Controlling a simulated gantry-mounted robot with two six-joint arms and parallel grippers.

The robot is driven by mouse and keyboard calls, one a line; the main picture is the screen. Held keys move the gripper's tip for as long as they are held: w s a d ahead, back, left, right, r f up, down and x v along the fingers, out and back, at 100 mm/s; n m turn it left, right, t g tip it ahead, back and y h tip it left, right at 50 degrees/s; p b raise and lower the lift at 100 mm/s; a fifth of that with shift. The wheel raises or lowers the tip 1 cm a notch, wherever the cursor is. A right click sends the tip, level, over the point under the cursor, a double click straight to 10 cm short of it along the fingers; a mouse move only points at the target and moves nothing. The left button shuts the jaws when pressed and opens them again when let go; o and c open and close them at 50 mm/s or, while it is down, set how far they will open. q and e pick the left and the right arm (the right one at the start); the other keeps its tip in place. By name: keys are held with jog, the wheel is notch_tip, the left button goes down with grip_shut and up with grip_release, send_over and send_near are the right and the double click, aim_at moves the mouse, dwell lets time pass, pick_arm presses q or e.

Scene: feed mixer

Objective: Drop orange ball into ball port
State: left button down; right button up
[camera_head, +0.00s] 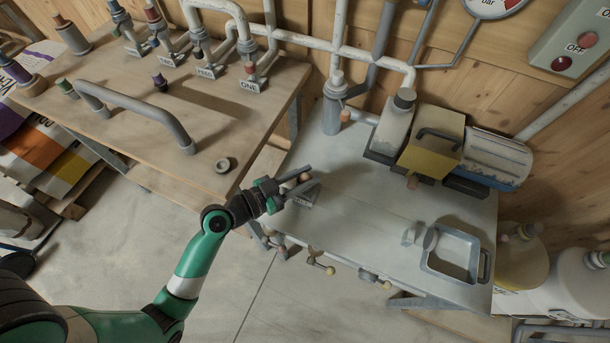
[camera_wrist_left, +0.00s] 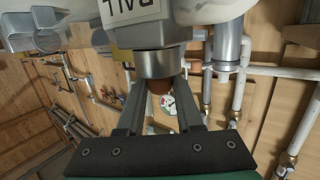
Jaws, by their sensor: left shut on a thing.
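My left gripper (camera_head: 304,180) is shut on the orange ball (camera_head: 304,177), which looks brownish in this light. The gripper is at the left edge of the grey table, by a small label plate (camera_head: 302,200). In the left wrist view the ball (camera_wrist_left: 158,104) sits between the two fingers of the gripper (camera_wrist_left: 157,106). A silver cylinder (camera_wrist_left: 160,64) under a plate with upside-down lettering like BALL, seemingly the ball port, lies right beyond the fingertips. I cannot tell if the ball touches it. My right gripper is not in view.
The grey table (camera_head: 365,205) is clear in the middle. A metal tray frame (camera_head: 432,268) lies at its right front, and a yellow box (camera_head: 425,150) stands at its back. A wooden table (camera_head: 215,105) with a grey handle (camera_head: 140,106) is at the left.

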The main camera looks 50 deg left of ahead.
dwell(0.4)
pick_arm(q)
jog(key=shift+c, duration=2.4)
grip_release()
